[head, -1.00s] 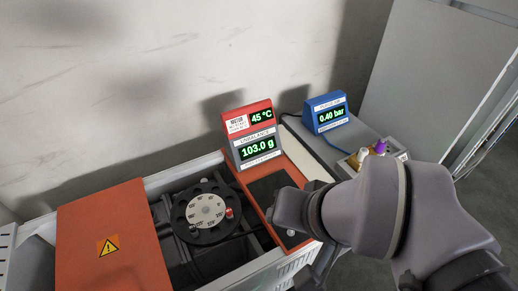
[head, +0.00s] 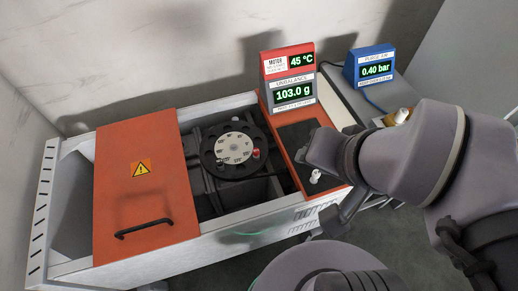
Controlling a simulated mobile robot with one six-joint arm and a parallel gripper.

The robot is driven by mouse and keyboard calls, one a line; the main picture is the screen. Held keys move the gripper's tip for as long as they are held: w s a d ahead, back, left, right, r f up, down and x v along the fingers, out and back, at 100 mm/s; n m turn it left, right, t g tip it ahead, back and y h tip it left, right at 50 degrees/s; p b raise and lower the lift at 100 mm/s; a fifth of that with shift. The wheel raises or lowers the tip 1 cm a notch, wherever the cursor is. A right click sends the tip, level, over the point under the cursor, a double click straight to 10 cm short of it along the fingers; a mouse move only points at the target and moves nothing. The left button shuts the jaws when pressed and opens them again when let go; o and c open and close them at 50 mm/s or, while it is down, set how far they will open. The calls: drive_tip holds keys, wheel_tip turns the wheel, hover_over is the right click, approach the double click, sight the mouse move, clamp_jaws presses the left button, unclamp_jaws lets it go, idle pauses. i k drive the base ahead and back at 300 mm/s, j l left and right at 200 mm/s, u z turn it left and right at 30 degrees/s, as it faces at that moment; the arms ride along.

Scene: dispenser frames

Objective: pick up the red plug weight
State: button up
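A small red plug weight (head: 256,153) sits at the right side of the black rotor disc (head: 217,166) with a pale numbered hub, inside the open part of the machine. My arm comes in from the right, and its dark rounded end lies over the orange panel, to the right of the disc and apart from the red plug. Below it a grey link slants down in front of the machine. My gripper's fingers cannot be made out, and nothing is seen held.
An orange cover (head: 145,195) with a black handle lies left of the opening. The red display (head: 289,80) reads 103.0 g and 45 °C; the blue one (head: 370,68) reads 0.40 bar. A small white knob-like piece (head: 315,175) stands on the orange panel (head: 307,190).

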sight(256, 151)
drive_tip(key=j+z, duration=0.15)
drive_tip(key=j, duration=0.25)
drive_tip(key=k+j+z, duration=0.15)
drive_tip(key=j, duration=0.25)
drive_tip(key=j+z, duration=0.15)
drive_tip(key=j, duration=0.25)
drive_tip(key=k+j+z, duration=0.15)
drive_tip(key=j, duration=0.2)
